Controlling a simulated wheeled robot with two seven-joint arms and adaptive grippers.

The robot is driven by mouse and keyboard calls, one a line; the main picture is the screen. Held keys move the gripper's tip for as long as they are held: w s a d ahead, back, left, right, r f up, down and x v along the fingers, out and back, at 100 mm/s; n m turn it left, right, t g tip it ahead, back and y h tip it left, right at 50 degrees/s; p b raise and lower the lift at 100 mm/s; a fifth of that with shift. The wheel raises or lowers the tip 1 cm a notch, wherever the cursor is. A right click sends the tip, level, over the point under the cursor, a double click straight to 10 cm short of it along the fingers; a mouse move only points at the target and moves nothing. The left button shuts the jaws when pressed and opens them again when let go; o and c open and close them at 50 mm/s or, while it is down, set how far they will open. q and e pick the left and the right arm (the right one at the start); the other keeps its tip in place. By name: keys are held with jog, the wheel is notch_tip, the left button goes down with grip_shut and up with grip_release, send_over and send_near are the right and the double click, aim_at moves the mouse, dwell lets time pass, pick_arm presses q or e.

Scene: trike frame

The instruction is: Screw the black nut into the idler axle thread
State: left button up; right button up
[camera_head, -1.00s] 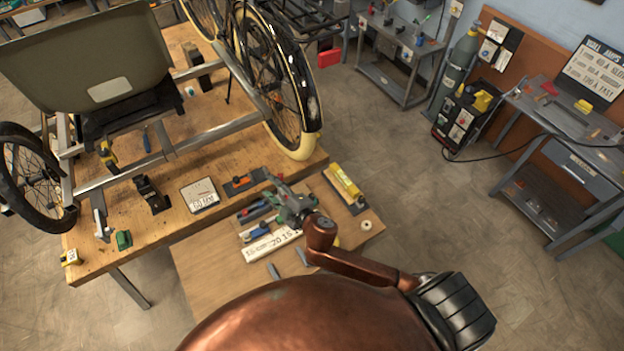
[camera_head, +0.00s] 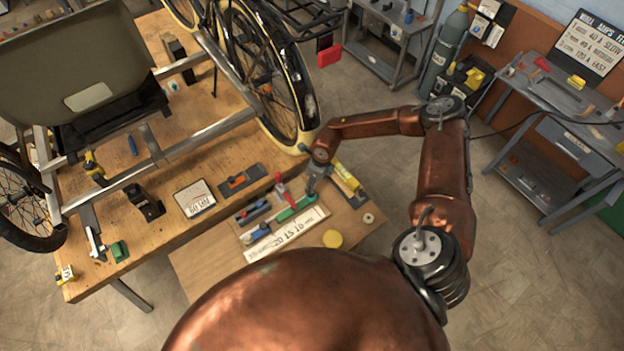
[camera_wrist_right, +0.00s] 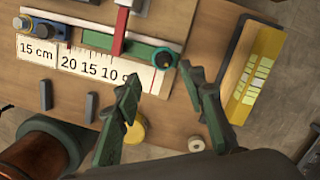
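My right gripper (camera_head: 314,186) is over the small front table, near the right end of a green bar (camera_head: 296,209). In the right wrist view its two fingers (camera_wrist_right: 160,76) are apart with nothing between them. A small dark round part with a teal rim (camera_wrist_right: 163,59) sits at the bar's end, just beyond the fingertips; I cannot tell whether it is the black nut. The trike frame (camera_head: 190,140) stands on the wooden bench. The idler axle thread is too small to pick out. My left gripper is not in view.
A white ruler plate (camera_head: 287,233) lies before the green bar, with a red upright piece (camera_head: 281,190) behind it. A yellow block (camera_head: 346,177), a yellow disc (camera_head: 332,239) and a pale ring (camera_head: 368,218) lie nearby. Two grey pegs (camera_wrist_right: 68,100) stand left of the gripper.

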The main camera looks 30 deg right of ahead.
jog(key=f, duration=0.5)
jog(key=w+f, duration=0.1)
jog(key=f, duration=0.1)
jog(key=shift+f+p, duration=0.3)
jog(key=shift+p, duration=0.1)
jog(key=shift+c, duration=0.2)
grip_shut()
